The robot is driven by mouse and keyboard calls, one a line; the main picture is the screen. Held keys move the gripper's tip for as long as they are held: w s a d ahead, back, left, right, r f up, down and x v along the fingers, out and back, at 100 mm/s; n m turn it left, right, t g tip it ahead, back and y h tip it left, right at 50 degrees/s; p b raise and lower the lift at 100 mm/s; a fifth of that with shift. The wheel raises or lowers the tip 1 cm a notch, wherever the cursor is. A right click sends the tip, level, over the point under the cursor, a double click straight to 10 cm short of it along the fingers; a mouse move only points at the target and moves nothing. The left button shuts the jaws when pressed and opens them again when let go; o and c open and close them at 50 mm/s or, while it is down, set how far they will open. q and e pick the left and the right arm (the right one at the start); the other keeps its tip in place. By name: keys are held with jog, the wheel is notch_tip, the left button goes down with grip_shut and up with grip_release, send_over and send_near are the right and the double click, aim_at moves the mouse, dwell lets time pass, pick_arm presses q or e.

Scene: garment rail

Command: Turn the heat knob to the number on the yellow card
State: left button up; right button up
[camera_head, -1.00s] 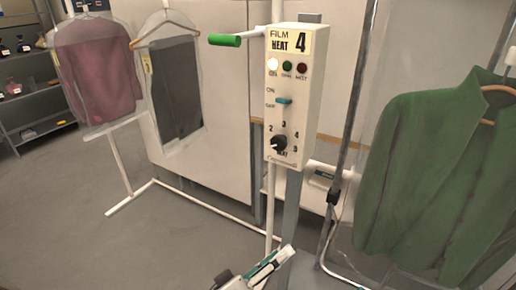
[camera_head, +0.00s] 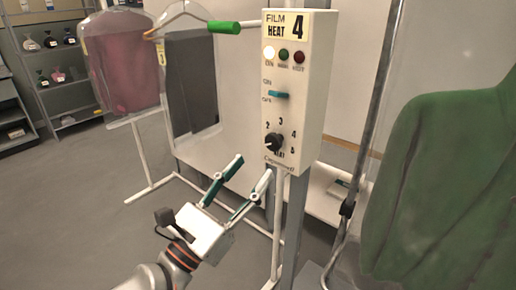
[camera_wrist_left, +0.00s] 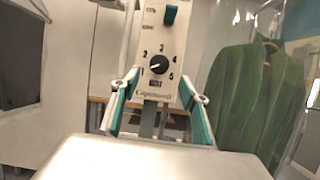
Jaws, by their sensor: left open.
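The white control box stands on a post, with the black heat knob (camera_head: 274,143) low on its front; the knob also shows in the left wrist view (camera_wrist_left: 158,65). The numbers 2, 3, 4 and 5 run around it. Its pale pointer mark seems to face left and down, away from 4. The yellow card (camera_head: 300,25) at the box's top right reads 4. My left gripper (camera_head: 253,168) is open and empty, below and in front of the knob, not touching it. In the left wrist view its fingers (camera_wrist_left: 160,80) stand either side of the box's lower part. My right gripper is not in view.
A green-handled lever (camera_head: 224,27) sticks out left from the box. A green jacket (camera_head: 430,180) hangs at right, a bagged pink garment (camera_head: 125,65) at left. The floor at left is clear.

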aim_at(271, 145)
pick_arm(q)
jog(key=p+x, duration=0.1)
jog(key=x, duration=0.6)
jog(key=shift+w+d+r, duration=0.15)
jog(key=shift+w, duration=0.2)
jog(key=c, duration=1.1)
